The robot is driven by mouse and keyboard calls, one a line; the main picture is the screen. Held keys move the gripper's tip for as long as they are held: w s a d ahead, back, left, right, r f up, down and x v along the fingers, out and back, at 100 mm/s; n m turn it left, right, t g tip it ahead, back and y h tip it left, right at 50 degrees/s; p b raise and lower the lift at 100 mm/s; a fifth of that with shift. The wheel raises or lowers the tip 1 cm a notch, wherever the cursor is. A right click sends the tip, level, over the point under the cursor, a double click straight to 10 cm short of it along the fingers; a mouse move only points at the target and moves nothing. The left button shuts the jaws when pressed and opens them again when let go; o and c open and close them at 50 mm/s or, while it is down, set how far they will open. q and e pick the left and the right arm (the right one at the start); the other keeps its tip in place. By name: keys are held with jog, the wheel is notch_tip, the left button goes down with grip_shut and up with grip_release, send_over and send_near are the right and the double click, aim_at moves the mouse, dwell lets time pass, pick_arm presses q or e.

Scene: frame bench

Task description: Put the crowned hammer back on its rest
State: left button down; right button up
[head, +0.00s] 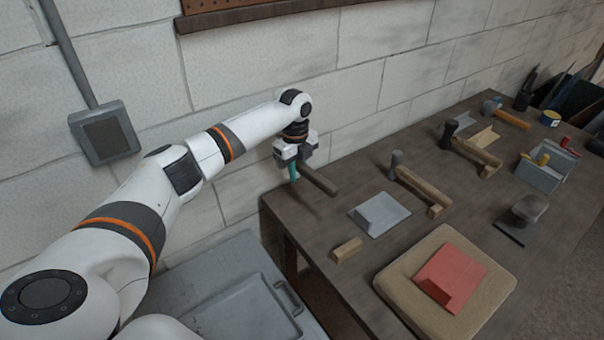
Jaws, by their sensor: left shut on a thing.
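My left gripper (295,160) is above the far left corner of the workbench, near the wall. It is shut on a dark brown bar-shaped thing (320,181), which points right and toward me. A narrow teal part shows below the jaws; I cannot tell what it belongs to. One dark-headed hammer (415,180) lies with its wooden handle toward a wooden block. A second dark-headed hammer (468,145) lies behind it, and a blue-headed hammer (510,116) lies farther back. I cannot make out a crown mark on any of them. My right gripper is not in view.
A grey angled plate (380,213) and a small wooden block (347,250) lie near the left edge of the workbench (335,218). A tan pad (398,284) bears a red angled piece (451,275). A grey tool caddy (540,177) stands at right. The wall is close behind my arm.

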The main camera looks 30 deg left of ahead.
aim_at(298, 203)
pick_arm(q)
jog(key=shift+d+r, duration=0.1)
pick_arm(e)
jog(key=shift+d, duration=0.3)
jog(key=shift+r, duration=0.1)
